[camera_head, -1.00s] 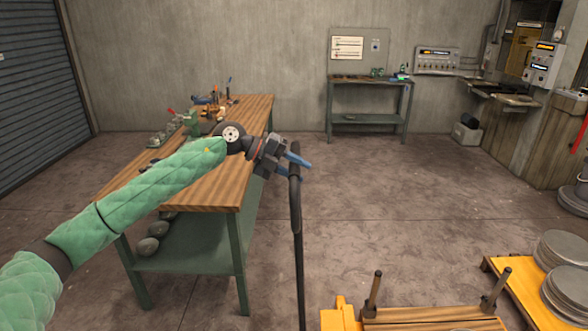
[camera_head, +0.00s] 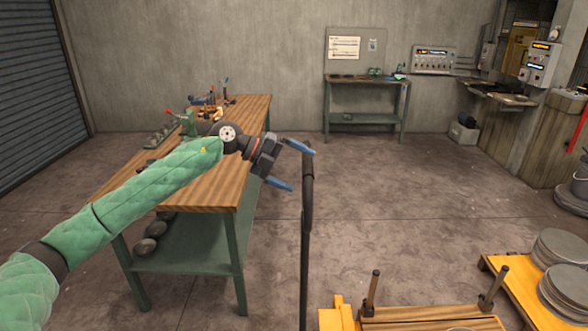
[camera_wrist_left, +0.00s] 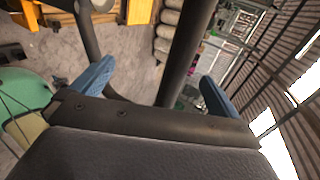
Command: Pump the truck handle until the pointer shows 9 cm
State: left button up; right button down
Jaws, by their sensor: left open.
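The black truck handle (camera_head: 307,200) stands upright in the head view, a narrow loop on a thin dark shaft. My left gripper (camera_head: 290,166) is open beside the handle's upper part, its blue fingers spread. In the left wrist view the open fingers (camera_wrist_left: 153,88) show with a dark handle bar (camera_wrist_left: 187,50) crossing between them; I cannot tell if it touches either finger. The yellow truck (camera_head: 338,318) shows only partly at the bottom edge. The pointer and its scale are not visible. My right gripper is out of view.
A wooden-topped workbench (camera_head: 225,190) with tools stands left, under my left arm. A yellow pallet stand with grey discs (camera_head: 562,247) is at lower right. A small bench (camera_head: 367,112) stands by the back wall. The floor between is clear.

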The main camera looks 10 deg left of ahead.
pick_arm(q)
jog(key=v, duration=1)
dwell(0.6)
